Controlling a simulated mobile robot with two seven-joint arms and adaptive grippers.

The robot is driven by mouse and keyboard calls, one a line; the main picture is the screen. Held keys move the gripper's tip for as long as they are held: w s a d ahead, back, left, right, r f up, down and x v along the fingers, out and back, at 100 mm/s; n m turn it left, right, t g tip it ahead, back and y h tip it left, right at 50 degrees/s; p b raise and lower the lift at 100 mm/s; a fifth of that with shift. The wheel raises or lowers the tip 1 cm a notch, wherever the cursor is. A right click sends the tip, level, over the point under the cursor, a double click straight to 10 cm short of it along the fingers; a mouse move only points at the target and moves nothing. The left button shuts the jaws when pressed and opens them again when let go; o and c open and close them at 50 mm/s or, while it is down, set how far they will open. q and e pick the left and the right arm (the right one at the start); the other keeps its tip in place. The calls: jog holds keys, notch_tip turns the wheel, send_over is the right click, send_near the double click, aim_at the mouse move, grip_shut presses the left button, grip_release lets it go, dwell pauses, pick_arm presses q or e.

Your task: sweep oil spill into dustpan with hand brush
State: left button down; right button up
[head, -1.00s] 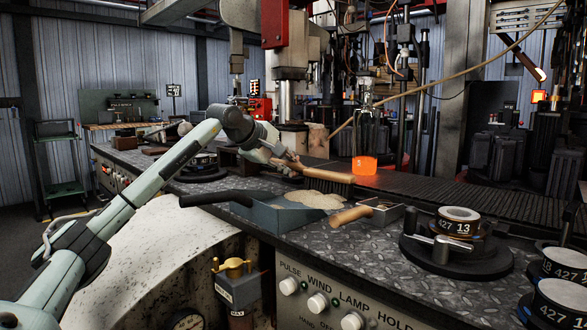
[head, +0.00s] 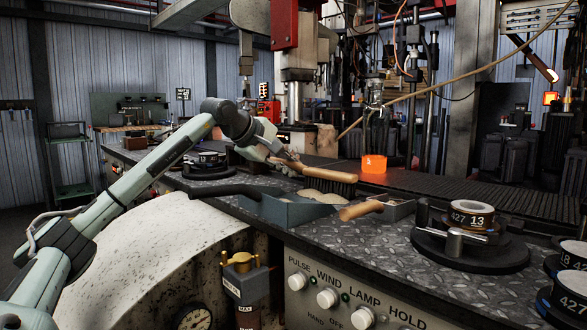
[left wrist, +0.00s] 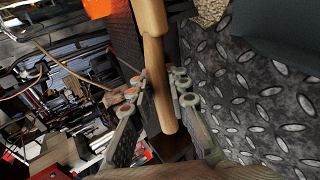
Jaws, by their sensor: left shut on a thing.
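My left gripper (head: 284,162) is shut on the wooden handle of the hand brush (head: 322,173). The brush's dark bristles hang low over the tan granular pile on the spill (head: 321,197); I cannot tell whether they touch it. The blue-grey dustpan (head: 292,213) lies on the bench in front of the pile, its black handle pointing left. In the left wrist view the pale handle (left wrist: 155,70) runs between the fingers (left wrist: 157,92). A bit of the pile (left wrist: 209,10) and the dark dustpan (left wrist: 278,35) show at top right. My right gripper is not in view.
A wooden-handled metal scoop (head: 399,209) lies right of the dustpan. Glowing orange glass (head: 374,165) is behind the brush. Bare tread plate (head: 350,239) lies in front.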

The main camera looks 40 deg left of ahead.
pick_arm(q)
jog(key=shift+s+f+b, duration=0.2)
jog(key=shift+s+b, duration=0.45)
jog(key=shift+s+r+b, duration=0.1)
jog(key=shift+s+b, duration=0.45)
jog(key=shift+s, duration=0.5)
